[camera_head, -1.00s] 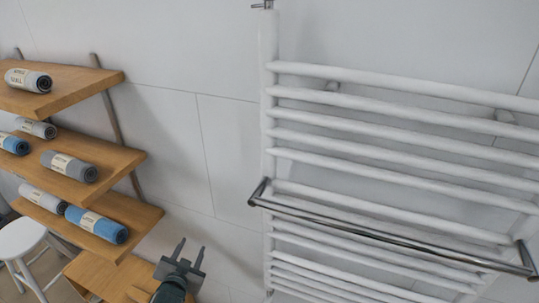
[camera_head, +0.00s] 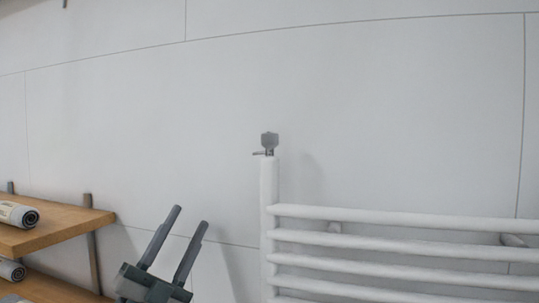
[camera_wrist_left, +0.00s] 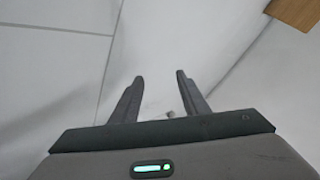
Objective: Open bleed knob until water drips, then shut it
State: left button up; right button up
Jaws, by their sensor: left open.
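The bleed knob (camera_head: 269,139) is a small grey piece on top of the white towel radiator's left upright (camera_head: 268,200). A thin spout sticks out to the left just under the knob. No water shows at it. My left gripper (camera_head: 190,215) is open and empty, to the left of the upright and lower than the knob, with its fingers pointing up. In the left wrist view the open fingers (camera_wrist_left: 158,76) have nothing between them but the pale wall and a small grey spot too unclear to name. My right gripper is not in view.
Wooden shelves (camera_head: 60,230) with rolled towels (camera_head: 18,214) stand at the left. White radiator bars (camera_head: 400,219) run to the right from the upright. The tiled wall around and above the knob is bare.

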pick_arm(q)
jog(key=s+d+r+m+g+h, duration=0.45)
jog(key=r+m+g, duration=0.45)
jog(key=m+g, duration=0.45)
jog(key=s+d+r+m+g+h, duration=0.3)
jog(key=s+d+r+m+g, duration=0.3)
jog(key=r+m+g, duration=0.7)
jog(key=s+a+r+m+t+y, duration=0.1)
jog(key=a+r+m+t+y, duration=0.1)
jog(key=a+t+y, duration=0.6)
jog(key=shift+a+r+m+t+y, duration=0.35)
jog(key=shift+r+y, duration=0.15)
jog(key=shift+y, duration=0.45)
jog(key=shift+d, duration=0.15)
